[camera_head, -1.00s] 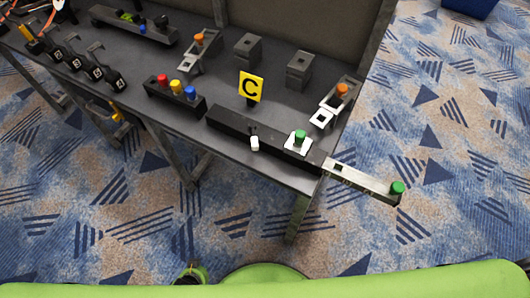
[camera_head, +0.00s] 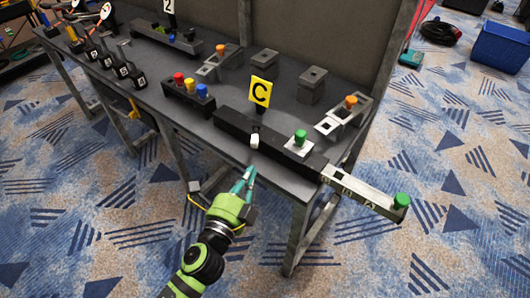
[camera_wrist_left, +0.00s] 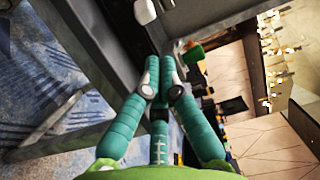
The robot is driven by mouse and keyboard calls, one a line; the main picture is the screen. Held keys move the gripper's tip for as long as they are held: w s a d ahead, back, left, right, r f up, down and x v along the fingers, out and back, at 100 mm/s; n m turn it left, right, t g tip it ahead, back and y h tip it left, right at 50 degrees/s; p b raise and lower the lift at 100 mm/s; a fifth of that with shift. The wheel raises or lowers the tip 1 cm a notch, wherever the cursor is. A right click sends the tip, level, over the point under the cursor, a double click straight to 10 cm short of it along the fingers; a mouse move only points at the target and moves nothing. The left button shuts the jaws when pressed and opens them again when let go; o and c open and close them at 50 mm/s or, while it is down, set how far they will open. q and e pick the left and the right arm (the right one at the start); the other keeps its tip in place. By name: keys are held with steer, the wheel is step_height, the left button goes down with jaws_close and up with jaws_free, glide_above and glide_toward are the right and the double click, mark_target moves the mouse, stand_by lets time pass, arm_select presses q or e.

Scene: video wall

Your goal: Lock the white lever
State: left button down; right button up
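The white lever (camera_head: 254,142) is a small white block on the front face of the long black box (camera_head: 232,125) on the grey table. In the left wrist view, a white piece at the top edge looks like the same lever (camera_wrist_left: 144,11). My left gripper (camera_head: 250,170) is in front of the table edge, just below the lever and apart from it. Its teal fingers are drawn together, and they nearly meet in the left wrist view (camera_wrist_left: 161,62). Nothing shows between them. My right gripper is not in view.
A yellow "C" sign (camera_head: 261,91) stands behind the black box. A grey bar with a green knob (camera_head: 401,200) sticks out past the table's right end. Red, yellow and blue buttons (camera_head: 190,87) stand to the left.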

mark_target(255, 134)
arm_select(q)
steer(key=x, duration=0.8)
steer(key=shift+w+d+f+p, duration=0.1)
steer(key=shift+w+d+p, duration=0.05)
steer(key=shift+w+p, duration=0.15)
steer(key=shift+w+d, duration=0.25)
steer(key=shift+w, duration=0.45)
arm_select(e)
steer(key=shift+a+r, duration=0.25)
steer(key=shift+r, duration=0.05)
arm_select(q)
steer(key=shift+a, duration=0.1)
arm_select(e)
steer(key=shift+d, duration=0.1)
arm_select(q)
steer(key=shift+h, duration=0.3)
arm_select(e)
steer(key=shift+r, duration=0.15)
